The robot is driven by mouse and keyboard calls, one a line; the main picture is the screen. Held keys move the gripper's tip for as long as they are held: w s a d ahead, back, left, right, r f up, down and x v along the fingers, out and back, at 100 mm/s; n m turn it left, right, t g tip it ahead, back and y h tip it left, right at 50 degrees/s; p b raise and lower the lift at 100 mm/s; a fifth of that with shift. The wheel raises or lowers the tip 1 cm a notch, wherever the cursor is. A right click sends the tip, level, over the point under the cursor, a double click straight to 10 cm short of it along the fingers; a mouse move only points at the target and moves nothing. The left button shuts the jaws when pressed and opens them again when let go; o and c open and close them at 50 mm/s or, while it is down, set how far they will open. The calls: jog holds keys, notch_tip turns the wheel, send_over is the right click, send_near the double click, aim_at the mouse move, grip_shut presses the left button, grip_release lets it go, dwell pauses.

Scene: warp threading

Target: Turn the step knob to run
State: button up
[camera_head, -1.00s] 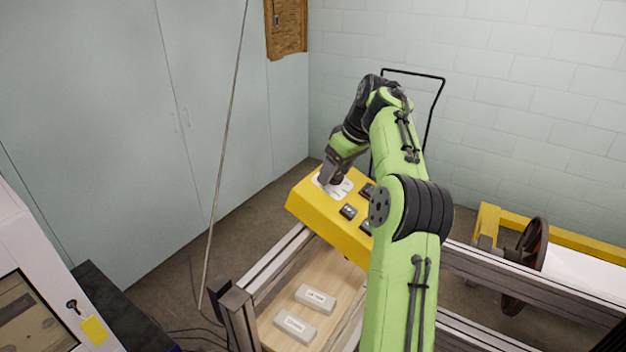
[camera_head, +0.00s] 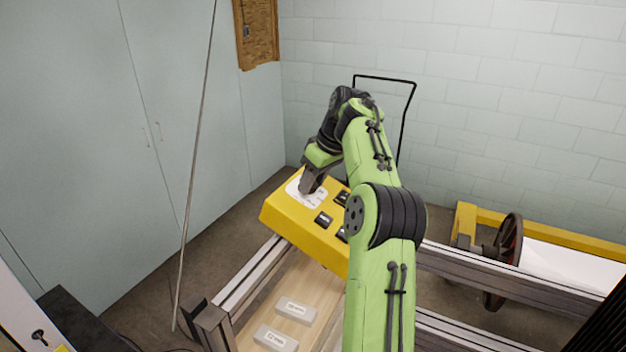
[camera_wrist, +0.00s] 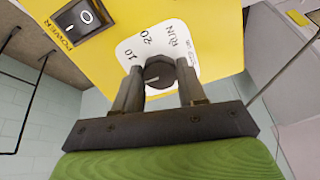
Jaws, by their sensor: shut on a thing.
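The yellow control box (camera_head: 285,219) stands on the metal frame in the head view. The step knob (camera_wrist: 158,73) is dark and round with a light pointer line, on a white dial plate (camera_wrist: 185,40) marked 10, 20 and RUN in the wrist view. The pointer line lies toward the lower left of the knob, away from the RUN mark. My gripper (camera_wrist: 160,82) is shut on the knob, one finger on each side. In the head view my gripper (camera_head: 312,182) covers the knob at the box's far left corner.
A power rocker switch (camera_wrist: 82,15) sits beside the dial. Black buttons (camera_head: 323,220) sit on the box near my arm. Two labelled grey blocks (camera_head: 296,311) lie on the wooden board below. A thin pole (camera_head: 196,170) stands to the left, and a dark wheel (camera_head: 508,245) to the right.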

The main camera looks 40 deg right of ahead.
jog(key=m+p, duration=0.1)
jog(key=m, duration=0.2)
jog(key=shift+r, duration=0.1)
jog(key=m+p, duration=0.1)
jog(key=m, duration=0.7)
jog(key=shift+m, duration=0.3)
jog(key=m, duration=0.3)
jog(key=shift+m, duration=0.3)
jog(key=m, duration=1.1)
jog(key=shift+f+m, duration=0.2)
jog(key=shift+m, duration=0.1)
jog(key=o, duration=1.1)
jog(key=shift+c, duration=0.2)
jog(key=shift+r, duration=0.1)
